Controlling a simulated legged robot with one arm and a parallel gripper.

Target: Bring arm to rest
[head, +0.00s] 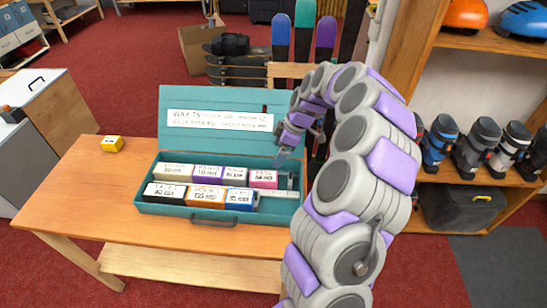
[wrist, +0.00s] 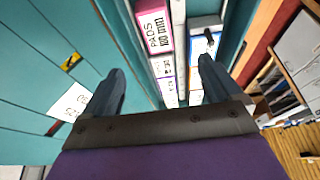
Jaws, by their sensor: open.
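My gripper (head: 284,156) is in front of the raised lid, above the right end of the open teal case (head: 186,209). In the wrist view my gripper (wrist: 160,74) has its two fingers apart with nothing held between them. The case holds several small labelled boxes in two rows, with a pink box (head: 263,178) at the back right. The pink box also shows in the wrist view (wrist: 152,30), beyond the fingers. The upright lid (head: 215,102) carries a white label. My arm (head: 360,160) is bent and reaches in from the right.
The case stands on a wooden bench (head: 90,180). A shelf with boots (head: 475,140) and helmets (head: 470,14) stands right of my arm. Skis (head: 281,40) stand behind.

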